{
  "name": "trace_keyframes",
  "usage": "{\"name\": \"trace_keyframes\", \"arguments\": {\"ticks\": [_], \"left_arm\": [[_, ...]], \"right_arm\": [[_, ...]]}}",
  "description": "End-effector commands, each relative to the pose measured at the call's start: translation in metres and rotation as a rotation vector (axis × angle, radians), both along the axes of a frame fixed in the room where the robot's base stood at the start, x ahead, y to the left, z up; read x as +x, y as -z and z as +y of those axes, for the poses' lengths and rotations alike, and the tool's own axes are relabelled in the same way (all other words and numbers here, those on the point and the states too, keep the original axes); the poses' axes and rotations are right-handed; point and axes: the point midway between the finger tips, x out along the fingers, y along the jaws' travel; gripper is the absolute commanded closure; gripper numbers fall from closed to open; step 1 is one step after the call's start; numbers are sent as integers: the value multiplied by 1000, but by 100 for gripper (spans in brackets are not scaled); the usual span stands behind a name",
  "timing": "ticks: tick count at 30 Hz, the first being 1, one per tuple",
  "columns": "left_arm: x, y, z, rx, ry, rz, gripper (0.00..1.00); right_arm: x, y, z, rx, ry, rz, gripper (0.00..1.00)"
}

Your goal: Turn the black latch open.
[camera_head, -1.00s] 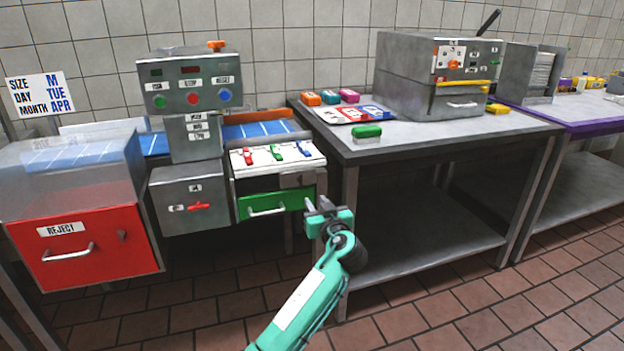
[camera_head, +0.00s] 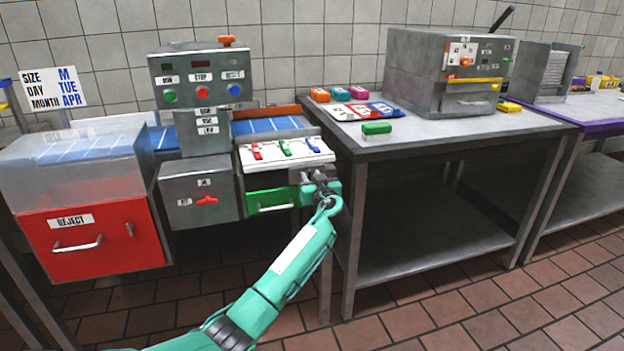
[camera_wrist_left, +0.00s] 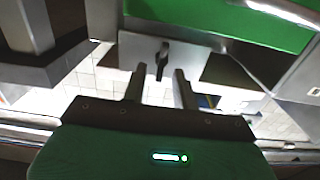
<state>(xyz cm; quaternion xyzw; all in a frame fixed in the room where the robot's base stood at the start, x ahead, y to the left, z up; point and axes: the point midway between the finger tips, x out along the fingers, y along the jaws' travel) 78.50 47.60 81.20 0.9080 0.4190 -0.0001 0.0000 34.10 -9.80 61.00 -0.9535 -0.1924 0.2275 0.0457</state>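The black latch (camera_wrist_left: 162,58) shows in the left wrist view as a small dark lever on a grey plate (camera_wrist_left: 195,57). Its lower end lies in line with the gap between my fingers. My left gripper (camera_wrist_left: 158,78) is open, with one finger on each side of that gap. Whether a finger touches the latch I cannot tell. In the head view my left gripper (camera_head: 306,178) is at the right end of the unit, beside the green drawer (camera_head: 268,201), and it hides the latch. My right gripper is not in view.
The white panel (camera_head: 287,153) with coloured levers is just above my gripper. A steel table (camera_head: 440,140) stands close on the right, its leg near my forearm. A red reject bin (camera_head: 95,245) is at the left. The floor in front is clear.

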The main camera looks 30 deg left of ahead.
Motion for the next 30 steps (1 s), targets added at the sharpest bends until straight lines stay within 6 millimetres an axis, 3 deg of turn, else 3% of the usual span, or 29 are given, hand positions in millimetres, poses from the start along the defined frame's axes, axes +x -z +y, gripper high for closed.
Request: {"name": "trace_keyframes", "arguments": {"ticks": [2,6,20,30], "left_arm": [[0,0,0,0,0,0,75],[0,0,0,0,0,0,100],[0,0,-1,45,1,55,100],[3,0,-4,215,1,257,100]], "right_arm": [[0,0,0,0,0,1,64],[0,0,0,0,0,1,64],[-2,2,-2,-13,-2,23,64],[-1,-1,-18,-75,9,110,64]]}}
